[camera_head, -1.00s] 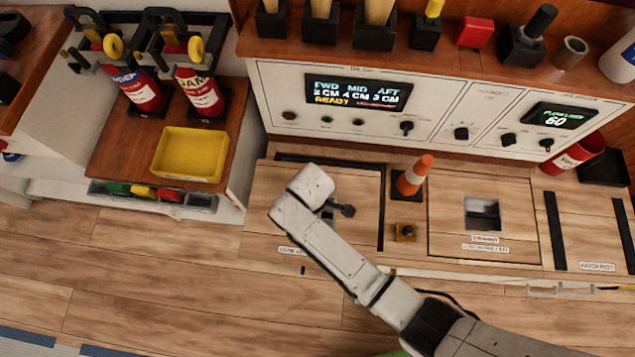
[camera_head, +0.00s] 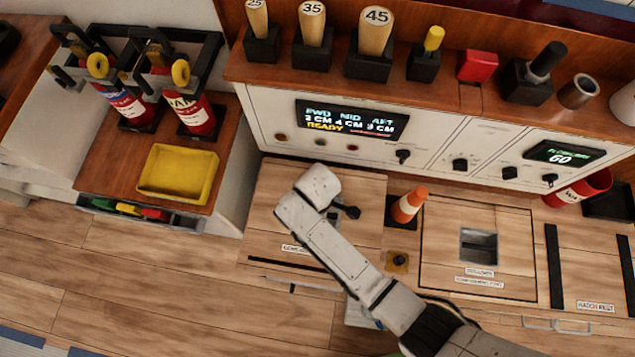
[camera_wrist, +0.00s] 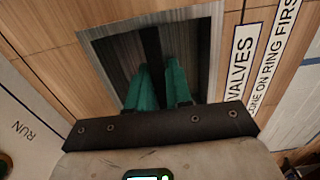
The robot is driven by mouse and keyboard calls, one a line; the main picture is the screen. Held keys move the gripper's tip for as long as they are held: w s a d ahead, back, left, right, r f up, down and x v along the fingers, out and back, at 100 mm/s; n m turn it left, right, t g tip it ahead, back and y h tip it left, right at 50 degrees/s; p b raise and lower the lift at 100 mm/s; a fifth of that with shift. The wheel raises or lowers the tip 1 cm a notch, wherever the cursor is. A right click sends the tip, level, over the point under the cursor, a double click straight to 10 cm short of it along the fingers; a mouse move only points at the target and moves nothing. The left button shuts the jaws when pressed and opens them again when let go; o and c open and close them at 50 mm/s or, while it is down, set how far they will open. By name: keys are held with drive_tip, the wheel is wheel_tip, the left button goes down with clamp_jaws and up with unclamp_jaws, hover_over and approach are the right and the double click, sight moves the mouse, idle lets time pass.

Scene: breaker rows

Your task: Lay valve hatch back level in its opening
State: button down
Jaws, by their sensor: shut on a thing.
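The valve hatch (camera_head: 277,182) is a square wooden panel at the front of the console, left of the orange-and-white cone. A dark gap shows along its near edge in the head view; I cannot tell how level it lies. In the wrist view, its wood (camera_wrist: 50,22) surrounds a metal-lined recess, with a label reading VALVES (camera_wrist: 240,62) beside it. My gripper (camera_wrist: 160,72) has its teal fingers down in this recess, shut on the dark bar there.
The cone (camera_head: 408,205) stands close to the hatch's right side, by a small brass-coloured block (camera_head: 397,262). Another hatch (camera_head: 440,225) with a recess lies further right. The console (camera_head: 285,110) rises behind. A yellow tray (camera_head: 178,174) sits at left.

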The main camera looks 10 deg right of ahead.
drive_tip(key=shift+w+r, duration=0.1)
drive_tip(key=shift+r, duration=0.1)
wheel_tip(320, 180, down, 6)
drive_tip(key=b, duration=0.4)
drive_tip(key=shift+f+b, duration=1.5)
drive_tip(key=shift+f, duration=0.85)
idle(0.7)
drive_tip(key=c, duration=1)
unclamp_jaws()
drive_tip(key=shift+o, duration=0.2)
drive_tip(key=shift+s, duration=0.2)
wheel_tip(320, 180, up, 11)
drive_tip(key=p, duration=0.3)
drive_tip(key=shift+f, duration=0.1)
